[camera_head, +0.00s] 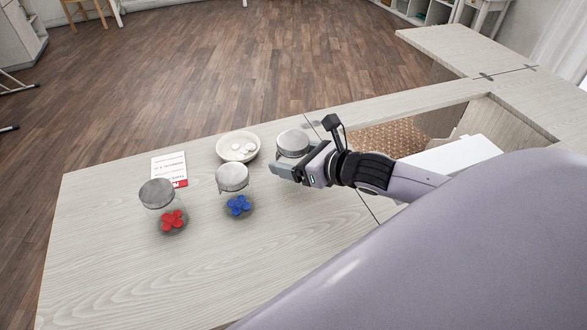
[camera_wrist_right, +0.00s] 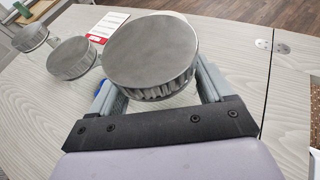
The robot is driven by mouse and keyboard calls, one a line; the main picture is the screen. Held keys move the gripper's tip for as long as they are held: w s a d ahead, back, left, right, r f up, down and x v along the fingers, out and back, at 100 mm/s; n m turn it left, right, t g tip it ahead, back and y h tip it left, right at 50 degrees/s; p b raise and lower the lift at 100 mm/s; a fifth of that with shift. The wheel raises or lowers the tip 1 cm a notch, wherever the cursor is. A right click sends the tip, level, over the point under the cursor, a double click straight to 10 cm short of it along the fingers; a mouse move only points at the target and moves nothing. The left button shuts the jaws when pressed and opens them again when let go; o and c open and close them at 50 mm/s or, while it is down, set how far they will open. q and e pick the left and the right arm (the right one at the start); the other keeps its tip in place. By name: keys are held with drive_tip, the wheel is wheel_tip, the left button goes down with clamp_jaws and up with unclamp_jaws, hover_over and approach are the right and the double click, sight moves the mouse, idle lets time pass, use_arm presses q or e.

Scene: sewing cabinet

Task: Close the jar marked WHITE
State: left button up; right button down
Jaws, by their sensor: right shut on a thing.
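A round grey lid (camera_head: 293,142) is at the right end of the row of jars. My right gripper (camera_head: 290,165) is shut around it from the near right side. In the right wrist view the lid (camera_wrist_right: 152,48) fills the space between the two fingers, with a ribbed band under its top. The gripper and lid hide most of what is below, so I cannot tell how the lid sits on a jar. No WHITE marking is readable. My left gripper is not in view.
A jar with red pieces (camera_head: 172,221) and a jar with blue pieces (camera_head: 239,205) stand to the left, both with grey lids. A bowl (camera_head: 223,153) with white pieces and a printed card (camera_head: 168,166) lie behind. The front left tabletop (camera_head: 110,290) is clear.

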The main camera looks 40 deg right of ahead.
drive_tip(key=shift+f, duration=1.8)
drive_tip(key=shift+f+b, duration=0.2)
drive_tip(key=shift+b, duration=0.1)
unclamp_jaws()
drive_tip(key=shift+r, duration=0.1)
drive_tip(key=shift+s+r, duration=0.1)
drive_tip(key=p+v, duration=0.1)
drive_tip(key=v, duration=0.7)
drive_tip(key=shift+s, duration=0.1)
drive_tip(key=shift+p+v, duration=0.3)
drive_tip(key=shift+v, duration=1.5)
